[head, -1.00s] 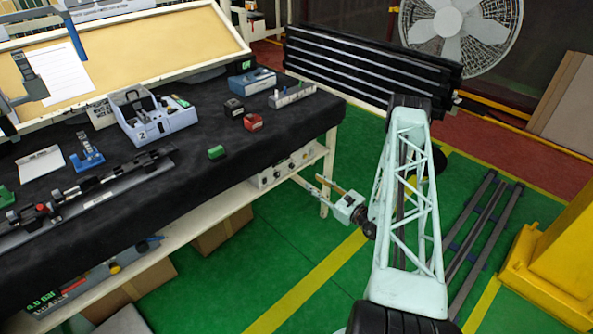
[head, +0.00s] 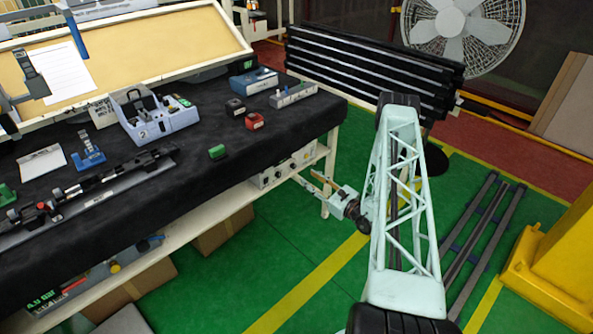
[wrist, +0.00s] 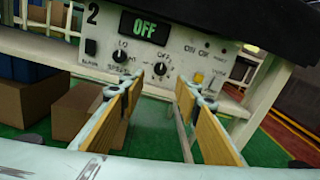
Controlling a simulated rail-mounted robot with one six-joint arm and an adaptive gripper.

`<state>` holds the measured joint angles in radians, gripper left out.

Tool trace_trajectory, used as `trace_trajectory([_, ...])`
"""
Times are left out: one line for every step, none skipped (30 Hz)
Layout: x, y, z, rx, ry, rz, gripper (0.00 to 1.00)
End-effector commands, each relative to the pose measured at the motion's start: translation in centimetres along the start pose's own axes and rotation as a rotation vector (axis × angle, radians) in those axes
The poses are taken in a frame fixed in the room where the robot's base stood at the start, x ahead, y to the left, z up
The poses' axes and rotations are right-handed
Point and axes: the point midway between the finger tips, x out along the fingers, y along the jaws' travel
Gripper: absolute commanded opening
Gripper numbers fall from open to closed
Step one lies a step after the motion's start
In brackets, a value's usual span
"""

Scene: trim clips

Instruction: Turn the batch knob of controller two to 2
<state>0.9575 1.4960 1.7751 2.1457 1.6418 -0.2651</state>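In the head view the controller (head: 284,167) sits under the tabletop. A dark knob (wrist: 120,57) with a label like SPEED is left of centre. Another dark knob (wrist: 160,69) shows between my fingertips in the picture; its label is unreadable, so I cannot tell which is the batch knob. My gripper (wrist: 159,88) is open and empty, its wood-coloured fingers pointing at the panel from a short distance. The head view shows my gripper (head: 318,182) beside the table's right leg.
The table's dark cloth edge (wrist: 225,20) overhangs the panel. A yellow button (wrist: 198,78) and small switches are on its right part. Cardboard boxes (wrist: 32,108) lie below left. The table leg (wrist: 262,92) stands at right. Green floor (head: 300,235) is open in front.

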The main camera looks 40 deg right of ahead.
Motion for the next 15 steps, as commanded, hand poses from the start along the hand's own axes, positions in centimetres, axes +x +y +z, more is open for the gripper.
trace_trajectory([0.7, 0.0, 0.0, -0.002, -0.001, 0.001, 0.30])
trace_trajectory([1.1, 0.0, 0.0, -0.002, -0.001, 0.001, 0.30])
trace_trajectory([1.6, 0.1, 0.0, -0.001, -0.001, 0.001, 0.30])
trace_trajectory([2.0, 0.1, 0.0, -0.001, -0.001, 0.002, 0.30])
trace_trajectory([2.4, 0.1, -0.1, -0.001, 0.000, 0.002, 0.30])
trace_trajectory([2.9, 0.1, -0.1, -0.001, 0.000, 0.001, 0.30])
trace_trajectory([3.2, 0.1, -0.1, -0.001, 0.000, 0.001, 0.30])
trace_trajectory([3.6, 0.1, -0.1, -0.002, 0.000, 0.001, 0.30])
trace_trajectory([4.2, 0.1, 0.0, -0.001, -0.001, 0.002, 0.30])
trace_trajectory([4.6, 0.1, 0.0, -0.001, -0.001, 0.002, 0.30])
trace_trajectory([5.0, 0.1, 0.0, -0.001, -0.001, 0.001, 0.30])
trace_trajectory([5.5, 0.1, -0.1, -0.001, -0.001, 0.001, 0.30])
trace_trajectory([5.8, 0.1, -0.1, -0.001, 0.000, 0.001, 0.30])
trace_trajectory([6.2, 0.1, -0.1, -0.001, 0.000, 0.001, 0.30])
trace_trajectory([6.7, 0.1, -0.1, -0.001, 0.000, 0.001, 0.30])
